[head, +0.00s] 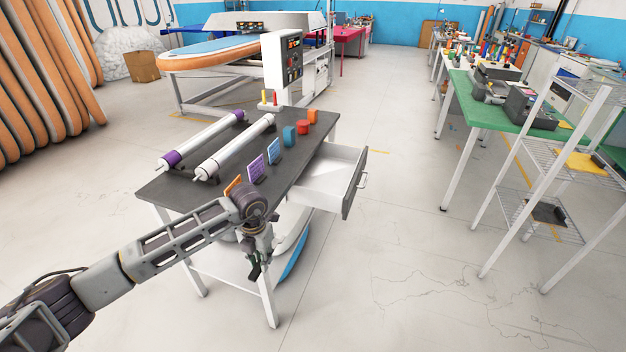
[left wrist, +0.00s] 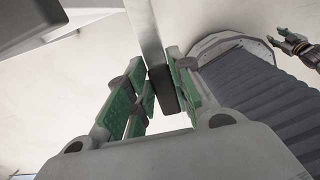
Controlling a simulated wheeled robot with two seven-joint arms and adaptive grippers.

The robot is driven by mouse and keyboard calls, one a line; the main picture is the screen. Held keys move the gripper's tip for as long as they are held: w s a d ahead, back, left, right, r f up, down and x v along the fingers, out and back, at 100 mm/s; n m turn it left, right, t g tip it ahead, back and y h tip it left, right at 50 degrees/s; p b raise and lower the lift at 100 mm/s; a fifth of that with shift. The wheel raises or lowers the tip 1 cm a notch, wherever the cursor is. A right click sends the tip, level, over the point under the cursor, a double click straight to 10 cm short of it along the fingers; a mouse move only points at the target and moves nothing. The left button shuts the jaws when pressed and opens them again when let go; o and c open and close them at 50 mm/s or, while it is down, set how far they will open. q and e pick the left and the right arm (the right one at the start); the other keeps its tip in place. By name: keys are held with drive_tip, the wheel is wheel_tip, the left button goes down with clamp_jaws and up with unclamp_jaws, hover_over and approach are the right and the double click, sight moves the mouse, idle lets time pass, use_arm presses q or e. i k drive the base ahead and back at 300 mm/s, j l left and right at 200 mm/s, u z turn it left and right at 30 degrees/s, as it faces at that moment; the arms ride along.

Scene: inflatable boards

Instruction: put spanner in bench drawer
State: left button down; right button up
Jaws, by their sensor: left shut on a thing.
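My left gripper (head: 257,262) hangs beside the near front corner of the dark-topped bench (head: 222,160), below its top. In the left wrist view its green-padded fingers (left wrist: 155,95) are shut on a dark grey, block-like piece (left wrist: 163,92). It looks like part of the spanner, the rest being hard to make out. The bench drawer (head: 322,180) is pulled out on the right side of the bench; its white inside looks empty. Its grey front has a handle (head: 362,181). My right gripper (left wrist: 300,45) shows small in the left wrist view; its jaws are unclear.
A white wire shelf rack (head: 540,190) and a green-topped table (head: 500,112) stand at right. The floor between is clear.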

sight(326, 175)
drive_tip(key=i+l, duration=0.25)
drive_tip(key=i, duration=0.2)
drive_tip(key=i+l, duration=0.25)
drive_tip(key=i, duration=0.25)
drive_tip(key=i+l, duration=0.25)
drive_tip(key=i, duration=0.2)
drive_tip(key=i+l, duration=0.25)
drive_tip(key=i, duration=0.25)
